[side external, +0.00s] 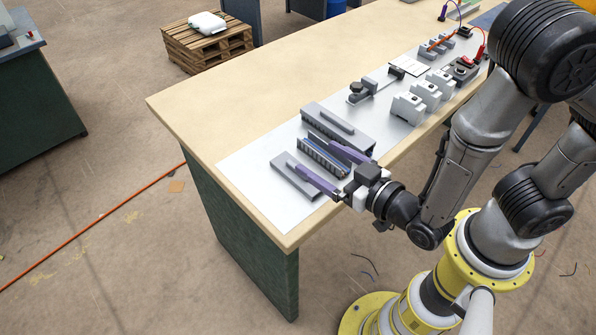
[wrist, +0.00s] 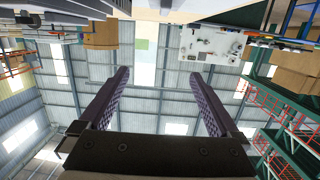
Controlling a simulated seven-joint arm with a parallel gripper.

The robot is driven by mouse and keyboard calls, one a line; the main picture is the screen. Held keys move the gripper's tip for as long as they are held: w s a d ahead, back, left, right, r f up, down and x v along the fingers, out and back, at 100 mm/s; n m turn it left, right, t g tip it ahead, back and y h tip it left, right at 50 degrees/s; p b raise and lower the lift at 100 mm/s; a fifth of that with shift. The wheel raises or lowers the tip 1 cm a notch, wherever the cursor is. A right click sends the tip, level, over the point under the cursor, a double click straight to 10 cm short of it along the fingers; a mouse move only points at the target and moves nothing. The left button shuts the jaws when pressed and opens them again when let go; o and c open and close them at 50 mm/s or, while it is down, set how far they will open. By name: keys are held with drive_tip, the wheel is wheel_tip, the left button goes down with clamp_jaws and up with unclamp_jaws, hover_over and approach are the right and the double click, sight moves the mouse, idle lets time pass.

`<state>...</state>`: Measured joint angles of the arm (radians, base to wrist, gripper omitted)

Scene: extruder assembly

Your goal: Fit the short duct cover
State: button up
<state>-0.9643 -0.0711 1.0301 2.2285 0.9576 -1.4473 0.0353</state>
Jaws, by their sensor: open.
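My gripper (side external: 309,153) has two long purple fingers spread wide apart at the front end of the table. In the wrist view my gripper (wrist: 158,75) is open, with nothing visible between the fingers. In the side view a slotted grey duct (side external: 318,157) with blue wires lies between the fingers. One finger passes over a flat grey piece (side external: 283,163) in front, hiding part of it; I cannot tell whether they touch. A longer grey duct (side external: 345,130) lies behind, with a narrow grey strip (side external: 337,121) along it. I cannot tell which piece is the short cover.
The parts lie on a pale mat (side external: 247,170) on a wooden table (side external: 235,105). Several grey modules (side external: 408,108), a small dark-topped device (side external: 357,92) and a red clip (side external: 479,52) stand farther back. The table's left side is clear.

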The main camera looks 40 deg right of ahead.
sight(321, 196)
wheel_tip(321, 196, down, 8)
drive_tip(key=shift+w+f, duration=0.15)
drive_tip(key=shift+w, duration=0.05)
drive_tip(key=shift+w+f, duration=0.2)
drive_tip(key=shift+w, duration=1)
drive_tip(key=shift+w+f, duration=0.15)
drive_tip(key=shift+w, duration=1.05)
drive_tip(key=shift+w+f, duration=0.2)
drive_tip(key=shift+w, duration=1)
drive_tip(key=c, duration=1.4)
drive_tip(key=shift+c, duration=0.2)
drive_tip(key=shift+r, duration=0.1)
drive_tip(key=shift+r, duration=4.95)
